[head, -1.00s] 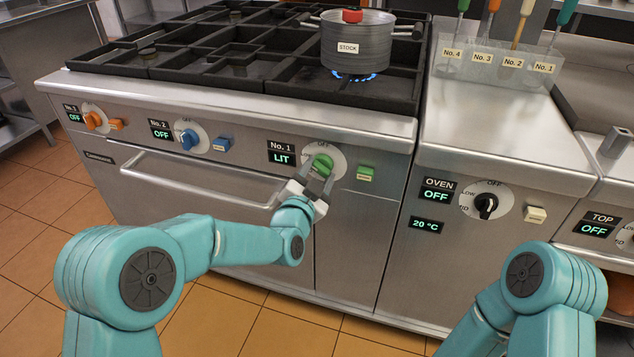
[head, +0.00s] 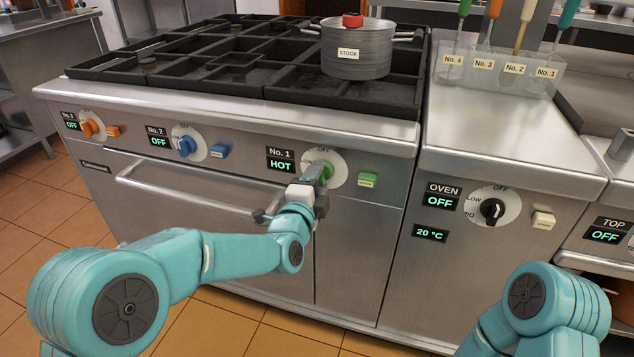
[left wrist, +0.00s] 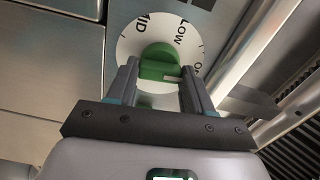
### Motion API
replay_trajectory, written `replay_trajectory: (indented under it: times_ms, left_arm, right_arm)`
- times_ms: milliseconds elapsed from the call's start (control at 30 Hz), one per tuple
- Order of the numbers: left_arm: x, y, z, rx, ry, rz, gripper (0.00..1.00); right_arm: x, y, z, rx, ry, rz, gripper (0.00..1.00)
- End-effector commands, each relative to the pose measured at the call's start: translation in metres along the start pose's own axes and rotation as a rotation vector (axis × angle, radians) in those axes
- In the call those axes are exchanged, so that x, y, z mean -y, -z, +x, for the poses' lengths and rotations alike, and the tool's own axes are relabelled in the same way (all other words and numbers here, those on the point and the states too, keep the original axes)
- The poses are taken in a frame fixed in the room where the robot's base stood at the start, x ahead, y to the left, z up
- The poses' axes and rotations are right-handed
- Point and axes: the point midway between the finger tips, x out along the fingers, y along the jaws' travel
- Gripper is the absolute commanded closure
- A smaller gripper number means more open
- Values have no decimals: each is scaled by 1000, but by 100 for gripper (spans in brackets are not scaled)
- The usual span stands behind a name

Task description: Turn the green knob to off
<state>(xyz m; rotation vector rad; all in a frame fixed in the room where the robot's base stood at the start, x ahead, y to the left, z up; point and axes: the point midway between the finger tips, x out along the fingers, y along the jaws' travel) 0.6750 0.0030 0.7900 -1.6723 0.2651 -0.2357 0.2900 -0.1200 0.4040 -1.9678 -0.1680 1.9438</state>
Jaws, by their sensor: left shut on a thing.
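In the left wrist view the green knob (left wrist: 158,62) lies between the two fingertips (left wrist: 157,72). Its white mark points right, towards the side with the OFF label, which a finger partly hides. My right gripper is out of view; only my right arm shows at lower right.
A grey STOCK pot (head: 357,50) stands on the hob with no flame visible under it. A green button (head: 367,180) is right of the dial, and an oven handle (head: 190,188) runs lower left. The No. 2 and oven displays read OFF.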

Motion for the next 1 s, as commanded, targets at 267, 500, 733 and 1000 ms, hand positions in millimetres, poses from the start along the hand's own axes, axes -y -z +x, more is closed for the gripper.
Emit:
replay_trajectory:
  times_ms: [267, 500, 733, 1000]
  left_arm:
    - [0, 0, 0, 0, 1, 103, 79]
    - [1, 0, 0, 0, 1, 132, 79]
    - [1, 0, 0, 0, 1, 135, 79]
    - [1, 0, 0, 0, 1, 134, 23]
  right_arm:
    - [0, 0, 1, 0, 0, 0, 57]
    - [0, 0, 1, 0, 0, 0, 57]
    - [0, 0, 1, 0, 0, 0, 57]
    - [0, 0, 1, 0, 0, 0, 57]
